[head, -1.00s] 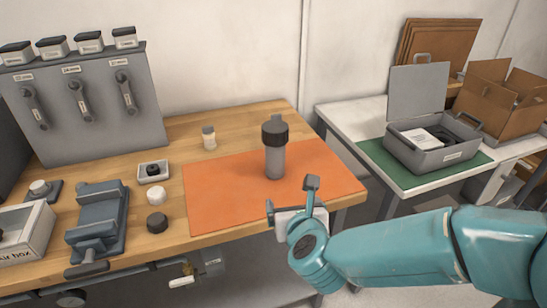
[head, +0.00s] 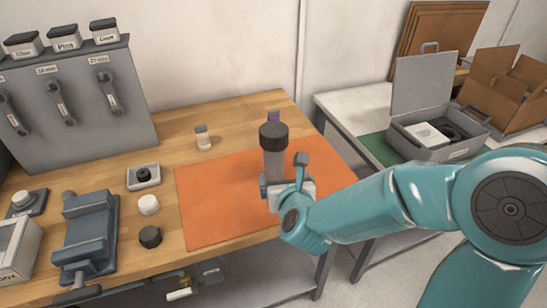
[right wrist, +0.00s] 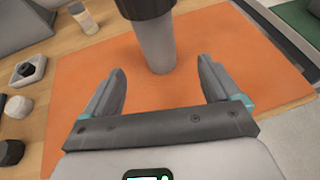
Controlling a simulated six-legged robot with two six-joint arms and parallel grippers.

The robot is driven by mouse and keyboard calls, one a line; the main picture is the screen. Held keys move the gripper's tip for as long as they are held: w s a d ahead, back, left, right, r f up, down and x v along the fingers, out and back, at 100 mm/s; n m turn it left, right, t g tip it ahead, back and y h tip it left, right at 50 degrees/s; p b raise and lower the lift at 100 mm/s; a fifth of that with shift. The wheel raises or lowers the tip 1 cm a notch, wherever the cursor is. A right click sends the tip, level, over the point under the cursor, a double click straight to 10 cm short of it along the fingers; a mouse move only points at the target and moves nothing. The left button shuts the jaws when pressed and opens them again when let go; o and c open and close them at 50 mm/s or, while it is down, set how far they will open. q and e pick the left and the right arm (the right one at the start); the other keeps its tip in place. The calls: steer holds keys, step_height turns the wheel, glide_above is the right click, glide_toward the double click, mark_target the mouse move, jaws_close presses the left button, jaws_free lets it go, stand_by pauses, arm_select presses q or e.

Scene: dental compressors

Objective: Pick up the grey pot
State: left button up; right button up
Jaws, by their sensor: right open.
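The grey pot (head: 273,163) stands upright on the orange mat (head: 210,205), with a dark ribbed cap (head: 273,136) on top. In the right wrist view the pot (right wrist: 157,45) is ahead of my right gripper (right wrist: 160,85), roughly centred between its two fingers and beyond the tips. My right gripper (head: 282,172) is open and empty; in the head view it overlaps the lower part of the pot. The pot's top is cut off in the right wrist view. My left gripper is not in view.
A small jar (head: 203,138) stands behind the mat. A grey vise (head: 85,235), a white cap (head: 148,204), a black cap (head: 150,237) and a small tray (head: 144,176) are at left. An open grey case (head: 440,135) sits on the right-hand table.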

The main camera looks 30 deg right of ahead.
mark_target(276, 167)
steer(key=x, duration=0.5)
steer(key=shift+w+d+f, duration=0.1)
steer(key=shift+w+f, duration=0.1)
steer(key=shift+f, duration=0.1)
steer(key=p+x, duration=0.2)
steer(key=x, duration=0.3)
steer(key=shift+w, duration=0.3)
steer(key=shift+s+r, duration=0.1)
steer(key=shift+s, duration=0.05)
steer(key=c, duration=1.4)
